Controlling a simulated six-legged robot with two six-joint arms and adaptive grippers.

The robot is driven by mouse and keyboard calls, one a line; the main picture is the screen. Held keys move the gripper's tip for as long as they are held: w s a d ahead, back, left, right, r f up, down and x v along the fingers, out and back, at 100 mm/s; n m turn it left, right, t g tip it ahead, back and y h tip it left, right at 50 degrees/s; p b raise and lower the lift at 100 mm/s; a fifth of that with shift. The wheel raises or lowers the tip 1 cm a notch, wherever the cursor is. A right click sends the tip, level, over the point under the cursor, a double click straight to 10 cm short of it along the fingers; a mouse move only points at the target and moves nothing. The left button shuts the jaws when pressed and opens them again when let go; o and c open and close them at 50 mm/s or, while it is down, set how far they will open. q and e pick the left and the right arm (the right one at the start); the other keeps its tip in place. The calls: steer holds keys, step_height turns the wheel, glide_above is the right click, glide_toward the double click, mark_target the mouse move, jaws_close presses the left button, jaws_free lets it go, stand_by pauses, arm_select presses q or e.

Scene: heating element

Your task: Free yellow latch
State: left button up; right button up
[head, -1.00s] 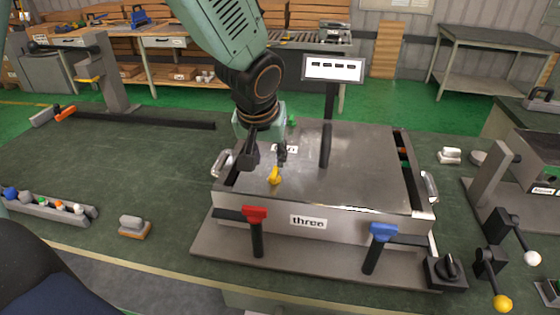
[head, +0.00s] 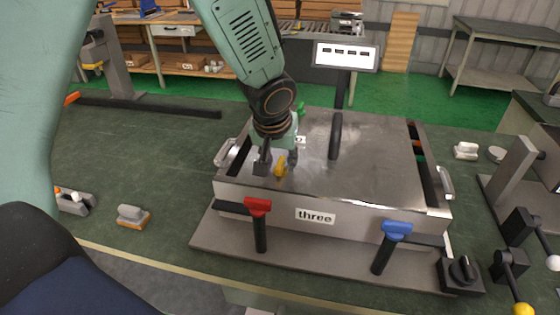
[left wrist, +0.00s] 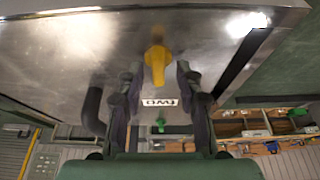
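The yellow latch (head: 281,166) stands on the steel top plate of the box (head: 375,165), near its left front part. It also shows in the left wrist view (left wrist: 157,62). My left gripper (head: 277,166) is open, pointing down, with one finger on each side of the latch. In the left wrist view the fingers (left wrist: 158,78) are spread with gaps between them and the latch, so they do not grip it. A label reading "two" (left wrist: 158,102) lies beside the latch. My right gripper is not in view.
A red-handled clamp (head: 258,208) and a blue-handled clamp (head: 397,229) stand at the box's front. A black post (head: 335,137) rises from the top plate. A green latch (head: 301,108) is behind my gripper. A black knob (head: 463,270) sits at the right front.

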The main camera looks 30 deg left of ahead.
arm_select(q)
steer(key=shift+s+d+r, duration=0.2)
steer(key=shift+s+r, duration=0.1)
steer(key=shift+s, duration=0.1)
steer(key=shift+c, duration=0.8)
steer(key=shift+w+a+f, duration=0.15)
steer(key=shift+w+f, duration=0.1)
steer(key=shift+w, duration=0.15)
steer(key=c, duration=0.5)
jaws_close()
steer(key=shift+s+r, duration=0.15)
steer(key=shift+s, duration=0.05)
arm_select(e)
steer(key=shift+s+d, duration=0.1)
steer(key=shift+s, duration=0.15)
arm_select(q)
steer(key=shift+w, duration=0.1)
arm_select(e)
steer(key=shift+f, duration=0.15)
